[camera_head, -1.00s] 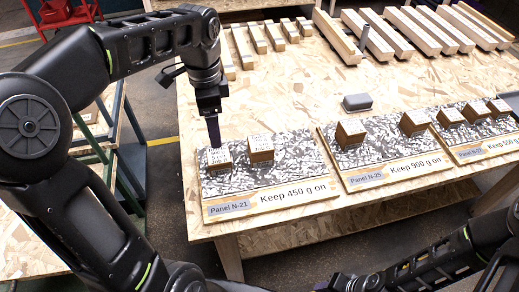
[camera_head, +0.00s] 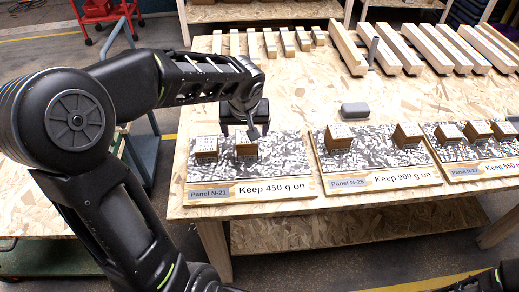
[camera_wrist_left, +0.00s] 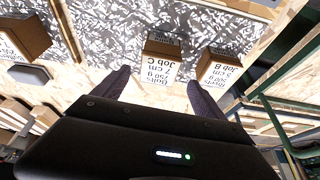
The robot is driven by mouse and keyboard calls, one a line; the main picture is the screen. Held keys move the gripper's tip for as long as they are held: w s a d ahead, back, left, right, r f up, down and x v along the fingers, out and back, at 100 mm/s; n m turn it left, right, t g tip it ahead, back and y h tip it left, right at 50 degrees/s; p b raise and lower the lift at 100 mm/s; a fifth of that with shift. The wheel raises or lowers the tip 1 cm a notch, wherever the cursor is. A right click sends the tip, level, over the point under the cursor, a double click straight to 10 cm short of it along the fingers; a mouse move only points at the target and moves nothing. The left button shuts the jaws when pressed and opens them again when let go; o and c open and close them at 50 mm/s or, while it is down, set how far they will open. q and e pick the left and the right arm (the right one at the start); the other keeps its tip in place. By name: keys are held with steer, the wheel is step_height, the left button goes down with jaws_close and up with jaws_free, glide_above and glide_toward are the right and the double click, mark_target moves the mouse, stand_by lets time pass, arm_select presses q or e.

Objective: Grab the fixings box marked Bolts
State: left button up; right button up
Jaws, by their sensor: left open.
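The box marked Bolts (camera_wrist_left: 161,60) is a small brown box with a white printed label, also reading Job C, in the left wrist view. It matches the right-hand box (camera_head: 246,149) on Panel N-21 (camera_head: 275,187) in the head view. My left gripper (camera_wrist_left: 157,84) is open and empty, with one finger to each side of the Bolts box in the left wrist view. In the head view the left gripper (camera_head: 254,131) hangs just behind and above that box. I cannot tell any contact. My right gripper is out of view.
A second labelled box (camera_head: 206,151) stands close to the left of the Bolts box. Panel N-25 (camera_head: 378,181) to the right holds more boxes. A grey case (camera_head: 355,109) and wooden bars (camera_head: 347,48) lie farther back on the table (camera_head: 310,90).

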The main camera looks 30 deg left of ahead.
mark_target(247, 141)
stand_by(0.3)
arm_select(q)
steer(key=shift+x, duration=1.35)
steer(key=shift+p+x, duration=0.3)
steer(key=shift+x, duration=2.3)
steer(key=shift+d, duration=0.15)
steer(key=shift+c, duration=0.5)
jaws_close()
